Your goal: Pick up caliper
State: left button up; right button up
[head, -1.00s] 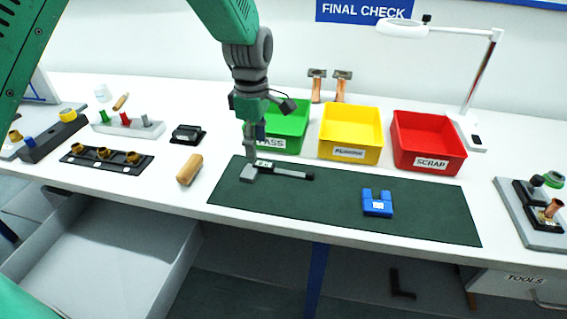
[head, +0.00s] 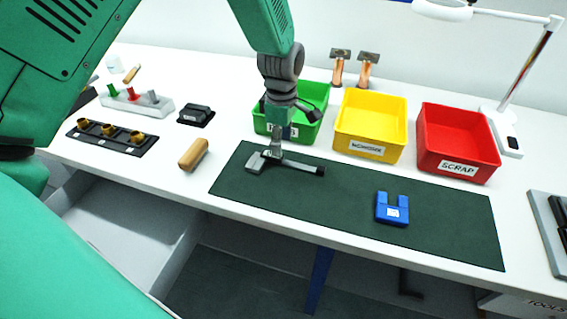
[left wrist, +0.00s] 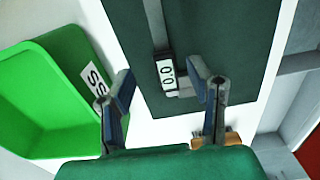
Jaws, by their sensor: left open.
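The grey caliper (head: 302,167) lies flat on the dark green mat (head: 440,235), near its left end. Its dark-tipped beam points right in the head view. In the left wrist view its digital display (left wrist: 167,73) and grey beam (left wrist: 154,22) show. My left gripper (head: 272,155) is over the caliper's display end and partly hides it. In the left wrist view the left gripper (left wrist: 164,88) is open, its two fingers apart on either side of the display end. I cannot tell whether they touch the caliper. My right gripper is not in view.
A green bin (head: 318,95) stands just behind the gripper, with yellow (head: 371,148) and red (head: 458,167) bins to its right. A blue forked block (head: 392,209) lies on the mat. The mat's middle is clear.

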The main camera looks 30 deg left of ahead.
aim_at(283, 156)
pick_arm(q)
jog(key=shift+a+f, duration=0.1)
jog(key=shift+f, duration=0.25)
jog(key=f, duration=0.3)
jog(key=shift+s+d+f+p, duration=0.2)
jog(key=shift+d+p, duration=0.1)
jog(key=shift+p, duration=0.1)
jog(key=shift+w+d+f, duration=0.15)
jog(key=shift+d+f, duration=0.1)
jog(key=shift+f, duration=0.2)
jog(key=shift+a, duration=0.35)
grip_shut()
